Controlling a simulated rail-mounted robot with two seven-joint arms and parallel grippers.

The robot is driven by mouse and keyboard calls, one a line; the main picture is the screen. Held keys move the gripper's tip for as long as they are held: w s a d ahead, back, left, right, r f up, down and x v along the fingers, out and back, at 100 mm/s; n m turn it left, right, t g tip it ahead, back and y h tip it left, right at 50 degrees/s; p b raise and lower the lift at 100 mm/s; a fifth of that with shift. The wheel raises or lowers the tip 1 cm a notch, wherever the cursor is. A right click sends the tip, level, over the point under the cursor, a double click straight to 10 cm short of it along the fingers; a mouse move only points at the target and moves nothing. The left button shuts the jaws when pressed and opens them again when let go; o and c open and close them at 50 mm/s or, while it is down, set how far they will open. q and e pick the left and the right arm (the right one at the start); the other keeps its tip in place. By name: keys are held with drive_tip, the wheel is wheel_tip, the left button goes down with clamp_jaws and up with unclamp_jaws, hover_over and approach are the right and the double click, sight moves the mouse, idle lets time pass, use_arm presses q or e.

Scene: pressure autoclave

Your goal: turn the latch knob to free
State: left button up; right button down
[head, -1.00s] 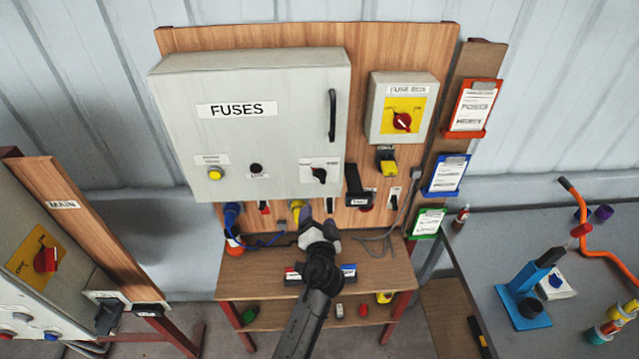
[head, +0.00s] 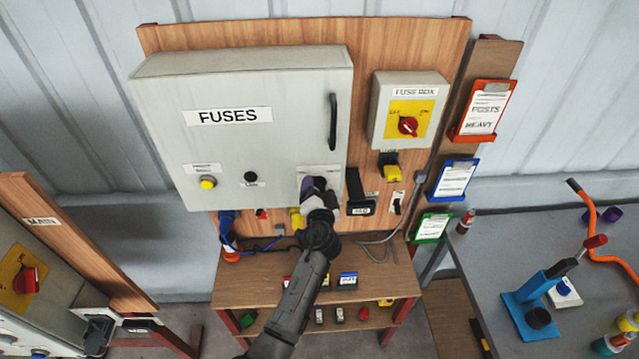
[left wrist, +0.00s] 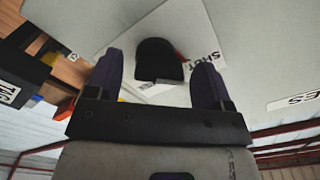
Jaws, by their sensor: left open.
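The black latch knob (left wrist: 160,60) sits on a white plate on the front of the grey FUSES cabinet (head: 228,90), at its lower right. In the left wrist view it lies between my two fingers, with a gap to each side. A label reading SHUT (left wrist: 205,52) and a bit of red show beside it. My left gripper (head: 319,188) is open in front of the knob and mostly hides it in the head view. I cannot tell how deep the fingers reach around it. My right gripper is not in view.
A black lever with a tag (head: 358,190) juts out just right of my left gripper. The cabinet's black handle (head: 333,121) stands above it. A fuse box (head: 407,110) with a red switch is further right. A wooden shelf (head: 250,283) with small items lies below.

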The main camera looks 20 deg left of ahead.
use_arm(q)
drive_tip(key=shift+w+a, duration=0.15)
drive_tip(key=shift+w, duration=0.1)
drive_tip(key=shift+c, duration=0.5)
drive_tip(key=c, duration=0.8)
